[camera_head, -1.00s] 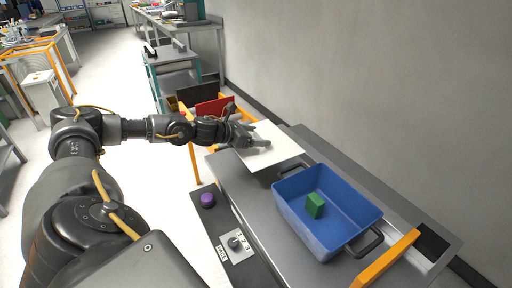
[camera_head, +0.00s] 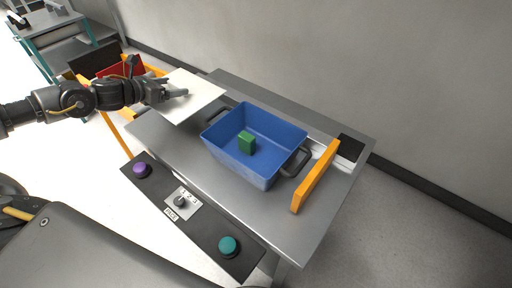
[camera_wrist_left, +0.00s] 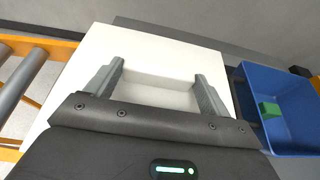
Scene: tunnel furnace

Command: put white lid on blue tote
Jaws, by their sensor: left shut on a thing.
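The white lid (camera_head: 199,91) is a flat square plate at the left end of the grey table, left of the tote. My left gripper (camera_head: 179,94) is over it and shut on its raised handle. The left wrist view shows the lid (camera_wrist_left: 88,62) beneath, with both fingers (camera_wrist_left: 158,88) at the two ends of the handle. The blue tote (camera_head: 231,165) stands open on the table, with dark handles at its ends and a green block (camera_head: 246,142) inside. The tote also shows at the right of the wrist view (camera_wrist_left: 290,148). My right gripper is out of view.
The grey table (camera_head: 160,139) has an orange bar (camera_head: 315,177) right of the tote. A front panel carries a purple button (camera_head: 142,169), a dial (camera_head: 181,202) and a teal button (camera_head: 228,246). A wall runs behind.

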